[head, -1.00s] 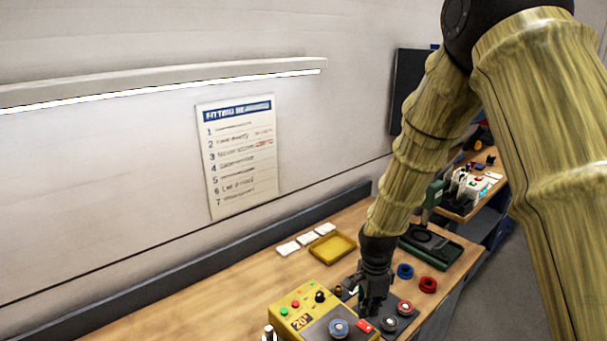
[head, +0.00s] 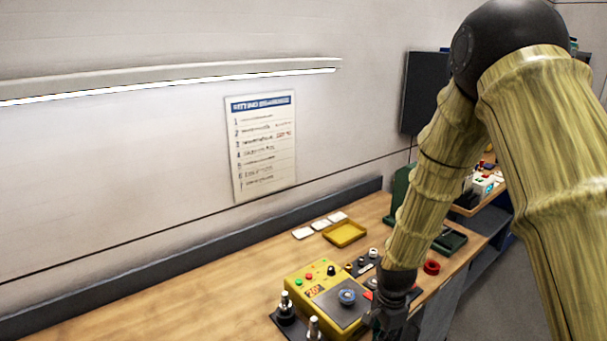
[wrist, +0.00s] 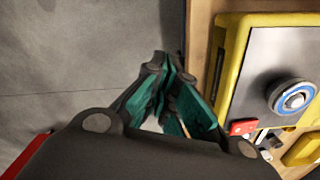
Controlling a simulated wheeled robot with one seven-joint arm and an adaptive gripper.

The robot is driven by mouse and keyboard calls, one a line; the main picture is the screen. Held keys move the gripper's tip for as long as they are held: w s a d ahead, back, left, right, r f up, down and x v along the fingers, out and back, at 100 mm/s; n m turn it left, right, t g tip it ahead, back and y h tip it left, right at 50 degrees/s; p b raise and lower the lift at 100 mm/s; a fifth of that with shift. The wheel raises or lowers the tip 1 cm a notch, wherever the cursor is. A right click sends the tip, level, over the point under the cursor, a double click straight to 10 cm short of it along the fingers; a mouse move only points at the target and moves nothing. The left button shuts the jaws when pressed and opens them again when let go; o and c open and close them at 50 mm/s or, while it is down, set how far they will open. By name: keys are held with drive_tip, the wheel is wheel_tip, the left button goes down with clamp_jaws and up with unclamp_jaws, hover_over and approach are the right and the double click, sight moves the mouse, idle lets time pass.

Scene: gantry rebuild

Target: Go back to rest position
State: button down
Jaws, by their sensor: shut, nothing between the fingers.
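My gripper (head: 385,325) is at the front edge of the workbench (head: 190,300) in the head view, just right of the yellow control box (head: 318,277). In the wrist view my gripper (wrist: 168,75) has its green-lined fingers together at the tips, with nothing held. It is over the grey floor, beside the bench edge. The yellow box, with its metal plate and blue-ringed knob (wrist: 292,97), is on the right in the wrist view. In the head view my arm hides part of the bench behind it.
Dark-based posts (head: 286,312) stand left of the yellow box. A yellow tray (head: 345,233) and white cards (head: 320,225) lie farther back. A red ring (head: 432,267) and a green device (head: 400,188) are near my arm. The left bench top is clear.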

drive_tip(key=s+d+f+n+b, duration=0.1)
drive_tip(key=s+f+n+b, duration=0.2)
drive_tip(key=s+f, duration=0.65)
drive_tip(key=s+f+n+b, duration=0.35)
drive_tip(key=s+f, duration=0.25)
drive_tip(key=f, duration=0.6)
drive_tip(key=s+d+f+n+b, duration=0.1)
drive_tip(key=s+f+n, duration=0.3)
drive_tip(key=s, duration=0.5)
drive_tip(key=s+f+n+b, duration=0.3)
drive_tip(key=s+f, duration=0.4)
drive_tip(key=s, duration=0.2)
drive_tip(key=shift+s+d+f+n, duration=0.3)
drive_tip(key=shift+d+n, duration=0.05)
drive_tip(key=shift+d, duration=0.05)
